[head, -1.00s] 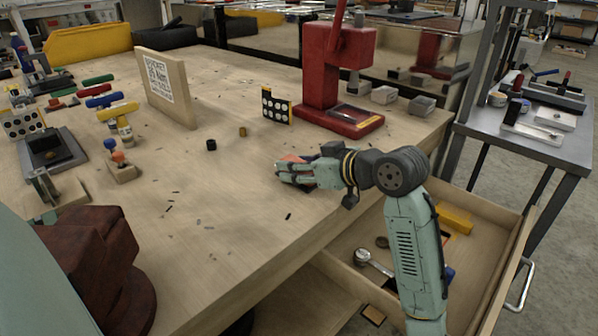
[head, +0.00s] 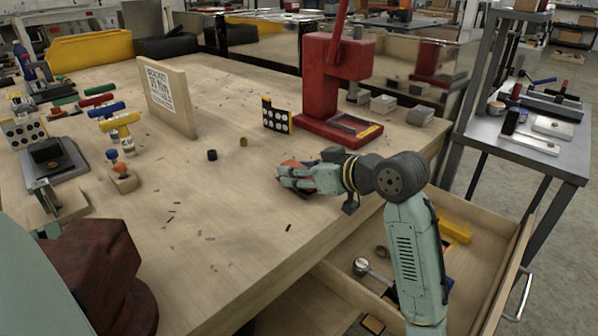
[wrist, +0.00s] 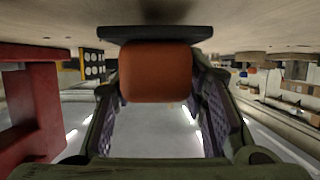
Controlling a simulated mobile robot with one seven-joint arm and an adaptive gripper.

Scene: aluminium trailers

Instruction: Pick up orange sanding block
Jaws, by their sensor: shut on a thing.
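The orange sanding block (head: 291,163) is at my gripper on the workbench, near the bench's right front edge. In the head view the fingers and hand hide most of it. In the wrist view the orange block (wrist: 160,72) sits between the two fingers, with a wide dark base on its table side. My gripper (head: 284,178) is shut on the block, one finger on each side. It is low over the bench top; I cannot tell whether the block still touches the wood.
A red press (head: 335,90) stands behind the gripper, with a dotted card (head: 276,116) to its left. A black cap (head: 212,155) lies on the bench to the left. An open drawer (head: 480,292) is below my arm. The bench front middle is mostly clear.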

